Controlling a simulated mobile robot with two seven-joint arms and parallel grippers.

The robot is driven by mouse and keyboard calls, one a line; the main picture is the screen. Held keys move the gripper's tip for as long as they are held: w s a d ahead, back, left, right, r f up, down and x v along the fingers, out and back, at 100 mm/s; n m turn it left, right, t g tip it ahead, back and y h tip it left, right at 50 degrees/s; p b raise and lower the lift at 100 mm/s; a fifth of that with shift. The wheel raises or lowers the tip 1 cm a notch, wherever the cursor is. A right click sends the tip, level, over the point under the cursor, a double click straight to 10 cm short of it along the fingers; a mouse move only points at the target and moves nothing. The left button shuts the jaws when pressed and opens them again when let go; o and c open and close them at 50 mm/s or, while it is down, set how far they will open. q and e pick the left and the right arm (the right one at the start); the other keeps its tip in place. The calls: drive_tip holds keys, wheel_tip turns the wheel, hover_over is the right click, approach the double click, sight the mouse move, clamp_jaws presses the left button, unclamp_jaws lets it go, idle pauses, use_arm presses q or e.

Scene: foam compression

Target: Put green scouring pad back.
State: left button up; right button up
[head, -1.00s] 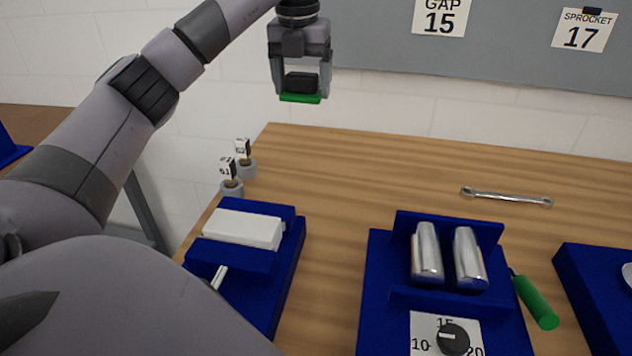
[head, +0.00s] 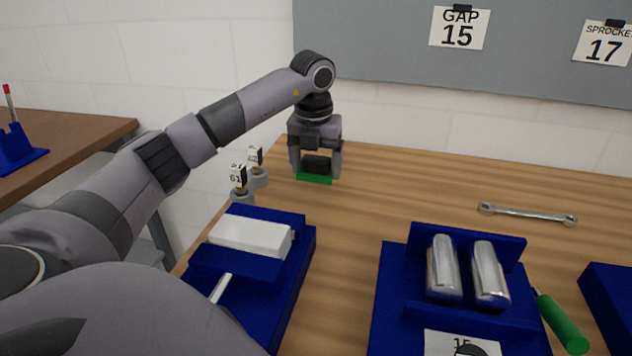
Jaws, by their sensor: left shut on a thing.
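The green scouring pad (head: 314,178) shows as a thin green strip under my left gripper (head: 316,172), at the far left part of the wooden table. My left gripper points down and is shut on the pad, with a dark block showing between its fingers just above the green. The pad is at or just above the table top; I cannot tell whether it touches. My right gripper is not in view.
Two small numbered cubes on grey stands (head: 240,183) are just left of the gripper. A blue fixture with a white block (head: 250,236) is nearer. A blue stand with two metal cylinders (head: 465,270), a wrench (head: 527,213) and a green-handled tool (head: 562,325) lie right. Table right of the gripper is clear.

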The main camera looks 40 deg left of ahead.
sight(315, 173)
use_arm(q)
drive_tip(key=shift+f, duration=2.15)
drive_tip(key=shift+f, duration=0.1)
drive_tip(key=o, duration=0.9)
drive_tip(key=shift+o, duration=0.2)
drive_tip(key=r, duration=0.4)
drive_tip(key=s+r, duration=0.1)
drive_tip(key=r, duration=0.7)
drive_tip(key=shift+s+d+r, duration=0.1)
drive_tip(key=shift+s+d, duration=0.05)
drive_tip(key=shift+d, duration=0.2)
